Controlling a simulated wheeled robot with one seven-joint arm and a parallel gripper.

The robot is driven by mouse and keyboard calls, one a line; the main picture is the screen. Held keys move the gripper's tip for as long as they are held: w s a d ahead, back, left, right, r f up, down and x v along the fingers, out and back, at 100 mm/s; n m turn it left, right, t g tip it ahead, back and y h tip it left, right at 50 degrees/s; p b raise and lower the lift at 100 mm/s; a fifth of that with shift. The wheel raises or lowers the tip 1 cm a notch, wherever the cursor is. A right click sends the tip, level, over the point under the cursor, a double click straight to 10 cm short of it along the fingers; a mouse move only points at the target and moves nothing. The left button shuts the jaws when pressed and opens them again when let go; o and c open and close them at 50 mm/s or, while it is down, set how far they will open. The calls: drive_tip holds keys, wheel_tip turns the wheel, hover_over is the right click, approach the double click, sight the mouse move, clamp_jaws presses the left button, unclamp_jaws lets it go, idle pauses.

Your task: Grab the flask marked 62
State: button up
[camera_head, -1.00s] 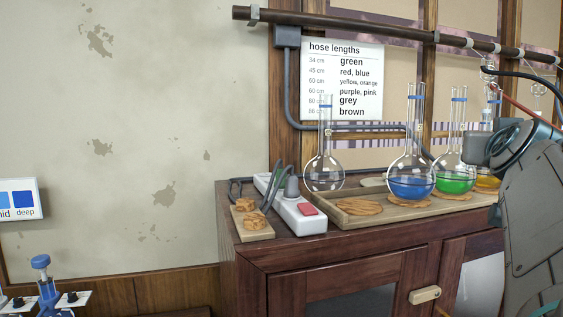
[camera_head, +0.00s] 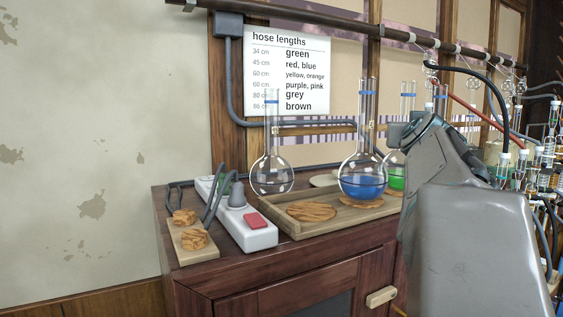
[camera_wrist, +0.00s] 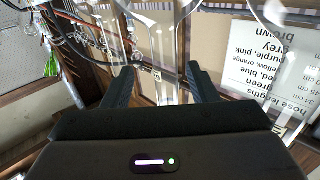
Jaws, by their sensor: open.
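Several clear long-necked round flasks stand on the cabinet. In the head view, one flask with no coloured liquid (camera_head: 272,174) stands at the left, behind the tray. A flask with blue liquid (camera_head: 362,184) stands on a cork ring in the tray. A flask with green liquid (camera_head: 396,182) is partly hidden by my arm. I cannot read the number 62 on any of them. In the wrist view, which is upside down, my gripper (camera_wrist: 160,80) is open, and a clear glass neck (camera_wrist: 164,45) shows beyond and between its fingers. I cannot tell which flask this is.
The wooden tray (camera_head: 290,226) holds a bare cork ring (camera_head: 312,211). A white power strip (camera_head: 255,235) and a small board (camera_head: 183,246) with cords lie to its left. A rail (camera_head: 330,28) runs above. Crowded glassware (camera_head: 535,165) stands at right.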

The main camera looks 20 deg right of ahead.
drive_tip(key=shift+a+f+p+x, duration=0.1)
drive_tip(key=shift+f+p+x, duration=0.1)
drive_tip(key=shift+x, duration=1.15)
drive_tip(key=shift+a+f+p+x, duration=0.1)
drive_tip(key=shift+f+p+x, duration=0.1)
drive_tip(key=shift+x, duration=1.15)
drive_tip(key=shift+w, duration=0.15)
drive_tip(key=shift+r, duration=0.1)
clamp_jaws()
